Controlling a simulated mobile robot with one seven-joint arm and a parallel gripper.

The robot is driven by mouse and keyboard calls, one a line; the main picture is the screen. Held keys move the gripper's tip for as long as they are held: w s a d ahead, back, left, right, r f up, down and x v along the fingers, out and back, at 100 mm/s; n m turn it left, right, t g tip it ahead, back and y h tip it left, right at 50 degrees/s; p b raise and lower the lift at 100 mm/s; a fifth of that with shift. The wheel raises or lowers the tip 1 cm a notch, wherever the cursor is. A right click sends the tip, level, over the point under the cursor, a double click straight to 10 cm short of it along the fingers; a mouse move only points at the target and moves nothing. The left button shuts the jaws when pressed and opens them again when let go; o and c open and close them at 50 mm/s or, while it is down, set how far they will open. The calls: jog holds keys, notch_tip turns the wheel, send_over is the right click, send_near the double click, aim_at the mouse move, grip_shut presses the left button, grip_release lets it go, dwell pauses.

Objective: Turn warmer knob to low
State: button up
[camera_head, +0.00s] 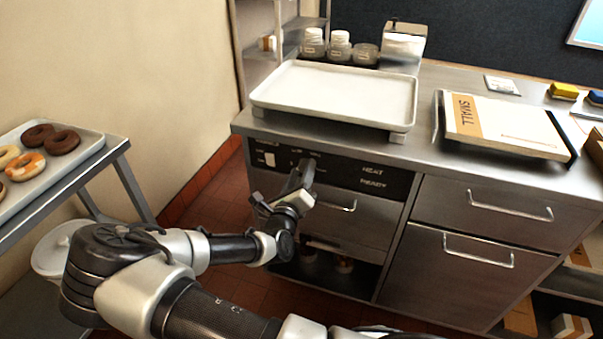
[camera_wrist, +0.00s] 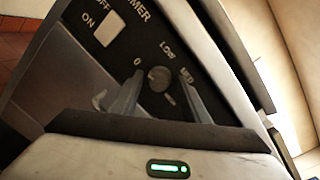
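The warmer knob (camera_wrist: 159,78) is a small dark round knob on the black control panel (camera_wrist: 205,55). The labels 0, LOW and MED are printed around it. I cannot tell which mark the knob points to. My gripper (camera_wrist: 160,77) is open, with one finger on either side of the knob in the wrist view. I cannot tell whether either finger touches it. In the head view my gripper (camera_head: 302,172) is in front of the panel (camera_head: 345,171) and hides the knob.
A white on/off switch (camera_wrist: 108,29) sits beside the knob; it also shows in the head view (camera_head: 270,159). A pale tray (camera_head: 340,94) lies on the counter above. A drawer handle (camera_head: 335,206) is below the panel. A donut rack (camera_head: 85,160) stands at left.

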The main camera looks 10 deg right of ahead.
jog(key=c, duration=0.9)
jog(key=shift+r+m+p, duration=0.1)
jog(key=shift+m+p, duration=0.3)
jog(key=shift+p, duration=0.15)
jog(key=shift+m+p, duration=0.6)
jog(key=shift+p, duration=0.15)
jog(key=m+p, duration=0.2)
jog(key=m, duration=0.1)
jog(key=shift+d+m+p, duration=0.1)
jog(key=shift+m+p, duration=0.2)
jog(key=shift+p, duration=0.05)
jog(key=m, duration=0.2)
jog(key=m+h+p, duration=0.1)
jog(key=m, duration=0.1)
jog(key=shift+f+m, duration=0.2)
jog(key=shift+m, duration=0.1)
jog(key=shift+f+m+p, duration=0.1)
jog(key=shift+m+p, duration=0.35)
jog(key=shift+m, duration=1.55)
